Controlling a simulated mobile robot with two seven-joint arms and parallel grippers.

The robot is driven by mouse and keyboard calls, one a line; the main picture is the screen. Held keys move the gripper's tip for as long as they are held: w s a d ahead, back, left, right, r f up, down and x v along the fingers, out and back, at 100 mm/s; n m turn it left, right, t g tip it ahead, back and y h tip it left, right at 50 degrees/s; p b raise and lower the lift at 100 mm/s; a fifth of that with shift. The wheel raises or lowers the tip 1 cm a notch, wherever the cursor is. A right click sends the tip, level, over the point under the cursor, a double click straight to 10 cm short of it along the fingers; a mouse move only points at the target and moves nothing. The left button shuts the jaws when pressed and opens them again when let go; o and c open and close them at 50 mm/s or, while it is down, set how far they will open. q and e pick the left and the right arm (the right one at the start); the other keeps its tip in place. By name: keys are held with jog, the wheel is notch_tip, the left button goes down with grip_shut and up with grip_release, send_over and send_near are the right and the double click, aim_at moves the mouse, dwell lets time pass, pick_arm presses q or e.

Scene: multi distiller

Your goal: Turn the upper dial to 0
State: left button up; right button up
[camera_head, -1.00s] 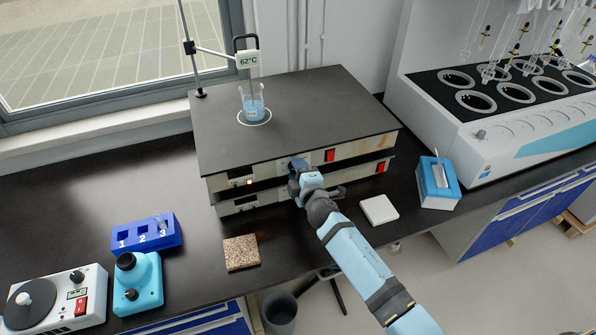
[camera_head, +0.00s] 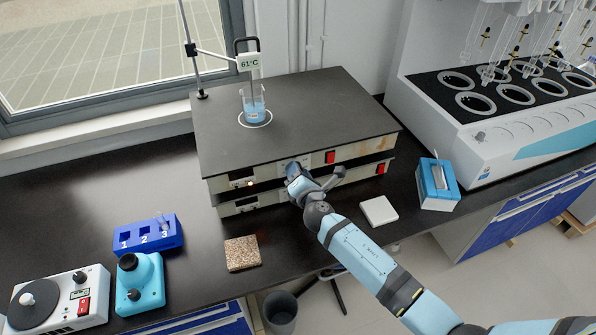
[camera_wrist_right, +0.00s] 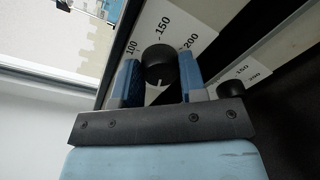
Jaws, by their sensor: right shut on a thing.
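Two flat hotplates are stacked on the black bench. The upper hotplate (camera_head: 290,120) has a dial on its front face, hidden behind my right gripper (camera_head: 292,171) in the head view. In the right wrist view, my right gripper (camera_wrist_right: 160,80) is shut on the black upper dial (camera_wrist_right: 159,63), with a blue finger on each side. Numbers 100, 150 and 200 show on the panel around it. A white mark on the dial faces the lower edge of the picture, away from 150. The lower dial (camera_wrist_right: 231,89) shows beside the right finger. My left gripper is out of view.
A beaker (camera_head: 253,105) of blue liquid stands on the upper plate, under a probe display (camera_head: 248,62) reading 61°C. A white tile (camera_head: 379,211), a speckled tile (camera_head: 242,253) and a blue box (camera_head: 437,184) lie on the bench nearby. A glassware heating unit stands right.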

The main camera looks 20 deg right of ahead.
jog(key=shift+n, duration=1)
jog(key=o, duration=0.9)
